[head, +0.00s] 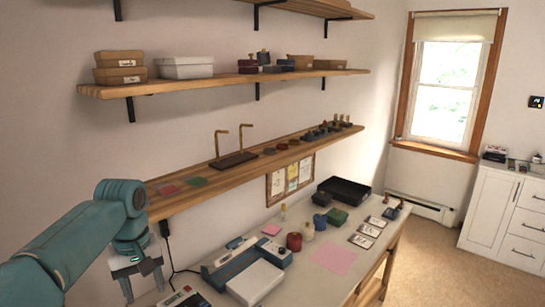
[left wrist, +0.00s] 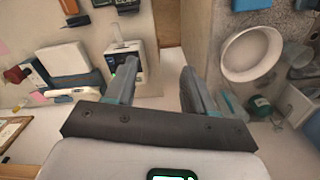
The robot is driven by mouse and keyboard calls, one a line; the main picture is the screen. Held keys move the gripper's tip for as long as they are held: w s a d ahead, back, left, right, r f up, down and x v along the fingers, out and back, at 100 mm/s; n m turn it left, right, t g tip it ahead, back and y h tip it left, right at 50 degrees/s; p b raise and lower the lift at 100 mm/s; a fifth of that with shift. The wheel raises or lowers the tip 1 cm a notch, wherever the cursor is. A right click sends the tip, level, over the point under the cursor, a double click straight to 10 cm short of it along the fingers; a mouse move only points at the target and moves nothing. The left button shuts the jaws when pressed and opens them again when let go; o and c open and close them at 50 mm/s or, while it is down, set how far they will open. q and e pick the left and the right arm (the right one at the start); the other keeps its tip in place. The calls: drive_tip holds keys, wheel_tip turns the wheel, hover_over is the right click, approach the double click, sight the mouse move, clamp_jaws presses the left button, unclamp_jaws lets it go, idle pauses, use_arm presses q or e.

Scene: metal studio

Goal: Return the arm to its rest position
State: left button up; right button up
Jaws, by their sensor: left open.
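My left arm (head: 85,235) is teal and reaches in from the lower left of the head view, in front of the wooden wall shelf. Its left gripper (head: 127,287) hangs downward at the arm's end, near the left end of the workbench. In the left wrist view the two fingers of my left gripper (left wrist: 160,88) stand apart with nothing between them. The gripper is empty. My right gripper shows in neither view.
The lowest shelf (head: 225,178) passes close behind my left wrist. The bench (head: 300,268) carries a blue-grey device with a white plate (head: 255,282), red and cream jars, and a black tray (head: 343,190). Open floor (head: 430,265) lies at the right.

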use_arm(q)
drive_tip(key=w+d+f+m+h, duration=0.1)
drive_tip(key=w+d+f+m, duration=0.15)
drive_tip(key=f, duration=0.95)
drive_tip(key=s+d+f+m+h, duration=0.1)
drive_tip(key=s+d+f, duration=0.2)
drive_tip(key=f, duration=0.5)
drive_tip(key=s+d+f+h, duration=0.1)
drive_tip(key=s+d+f, duration=0.25)
drive_tip(key=f, duration=0.45)
drive_tip(key=s+d+f, duration=0.4)
drive_tip(key=s+f, duration=0.3)
drive_tip(key=f, duration=0.1)
drive_tip(key=s+d+f+h, duration=0.1)
drive_tip(key=s+f, duration=0.2)
drive_tip(key=s, duration=1.2)
wheel_tip(320, 180, down, 10)
drive_tip(key=w+b, duration=0.1)
drive_tip(key=b, duration=0.9)
drive_tip(key=shift+m, duration=0.35)
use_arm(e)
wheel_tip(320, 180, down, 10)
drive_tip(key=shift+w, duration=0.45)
use_arm(q)
drive_tip(key=shift+d, duration=0.1)
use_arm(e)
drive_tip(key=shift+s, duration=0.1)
